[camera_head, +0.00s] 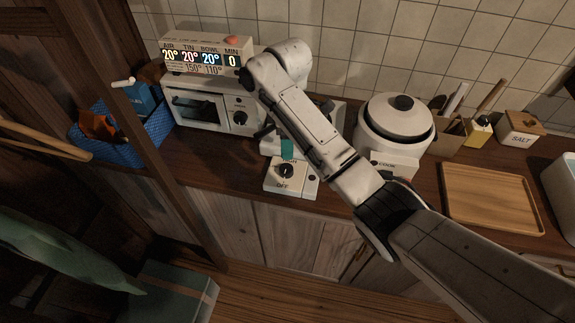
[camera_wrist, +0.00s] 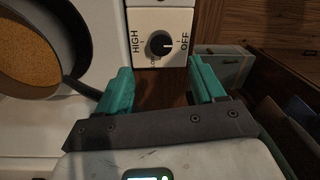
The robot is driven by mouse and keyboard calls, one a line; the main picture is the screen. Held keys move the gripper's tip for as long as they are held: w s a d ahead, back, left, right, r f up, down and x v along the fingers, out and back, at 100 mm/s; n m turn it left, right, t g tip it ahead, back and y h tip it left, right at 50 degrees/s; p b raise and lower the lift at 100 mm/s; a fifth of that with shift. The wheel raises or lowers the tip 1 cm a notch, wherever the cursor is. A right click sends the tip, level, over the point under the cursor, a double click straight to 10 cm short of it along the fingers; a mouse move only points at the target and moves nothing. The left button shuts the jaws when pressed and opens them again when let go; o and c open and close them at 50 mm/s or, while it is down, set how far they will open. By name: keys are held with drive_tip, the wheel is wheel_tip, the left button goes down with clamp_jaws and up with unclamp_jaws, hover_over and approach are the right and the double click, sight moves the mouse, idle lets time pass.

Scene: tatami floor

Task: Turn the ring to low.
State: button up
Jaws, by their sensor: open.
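The ring is a round black knob (camera_wrist: 159,44) on a white control panel (camera_wrist: 180,18). The panel reads HIGH on the left and OFF on the right in the wrist view; a smaller label below the knob is partly hidden. A pale mark on the knob points toward OFF. In the head view the knob (camera_head: 286,171) shows on the front of the white unit, with OFF below it. My gripper (camera_wrist: 160,68) has two teal fingers, spread wide and empty. The knob lies beyond the gap between them, apart from both. In the head view, my arm mostly hides the gripper.
A dark pan (camera_wrist: 35,50) with orange-brown contents is at left in the wrist view, its handle near the left finger. A white oven (camera_head: 210,105) stands left of the unit. A rice cooker (camera_head: 395,125) and a wooden tray (camera_head: 490,198) are right.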

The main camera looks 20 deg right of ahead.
sight(288, 168)
drive_tip(key=f, duration=0.9)
drive_tip(key=shift+s+a+f, duration=0.15)
drive_tip(key=shift+s+f, duration=0.1)
drive_tip(key=shift+s, duration=0.05)
drive_tip(key=shift+c, duration=0.5)
drive_tip(key=c, duration=1)
drive_tip(key=shift+o, duration=0.2)
drive_tip(key=shift+p, duration=0.3)
